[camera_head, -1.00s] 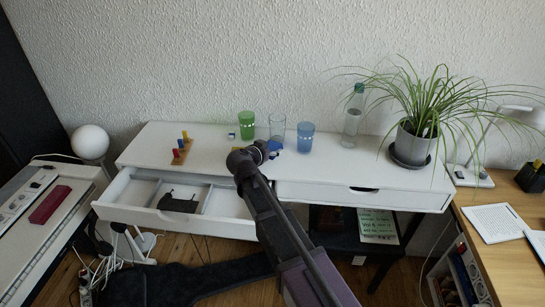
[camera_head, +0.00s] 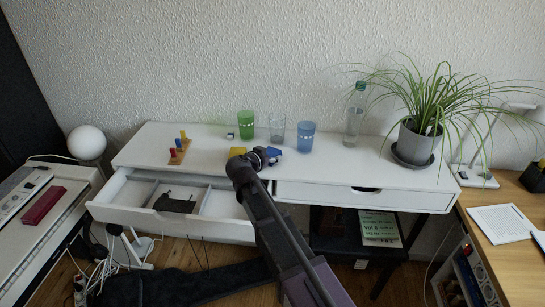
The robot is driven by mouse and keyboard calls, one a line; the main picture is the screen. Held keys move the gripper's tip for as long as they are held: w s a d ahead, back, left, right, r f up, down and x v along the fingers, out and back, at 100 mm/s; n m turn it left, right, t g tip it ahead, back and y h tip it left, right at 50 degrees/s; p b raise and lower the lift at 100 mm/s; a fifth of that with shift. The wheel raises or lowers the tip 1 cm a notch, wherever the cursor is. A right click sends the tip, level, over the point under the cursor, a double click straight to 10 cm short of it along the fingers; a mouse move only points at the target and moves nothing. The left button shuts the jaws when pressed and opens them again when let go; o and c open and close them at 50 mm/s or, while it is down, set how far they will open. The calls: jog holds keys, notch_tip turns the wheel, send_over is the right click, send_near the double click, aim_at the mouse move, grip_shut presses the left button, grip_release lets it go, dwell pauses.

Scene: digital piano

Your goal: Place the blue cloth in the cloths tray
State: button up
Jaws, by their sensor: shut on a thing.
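The blue cloth (camera_head: 275,151) shows as a small blue patch at the tip of my gripper (camera_head: 268,156), above the white desk top. My gripper is shut on it; the fingers are small and partly hidden by my wrist. The open drawer (camera_head: 104,209) at the left front of the desk has compartments, and a dark, flat, crumpled thing (camera_head: 175,203) lies in it. I cannot tell which thing is the cloths tray. A yellow flat thing (camera_head: 237,152) lies just left of my gripper, partly hidden by it.
A green cup (camera_head: 246,125), a clear glass (camera_head: 277,128), a blue cup (camera_head: 306,137) and a bottle (camera_head: 354,115) stand behind my gripper. A peg block (camera_head: 179,152) is left, a potted plant (camera_head: 415,143) right. The right drawer (camera_head: 320,192) is shut.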

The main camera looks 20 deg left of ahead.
jog(key=shift+f, duration=0.15)
jog(key=o, duration=0.8)
jog(key=shift+c, duration=0.2)
jog(key=shift+r, duration=0.2)
jog(key=shift+s+r, duration=0.15)
jog(key=shift+s, duration=0.05)
jog(key=p+v, duration=0.5)
jog(key=v, duration=0.6)
jog(key=shift+s, duration=0.3)
jog(key=shift+a, duration=0.1)
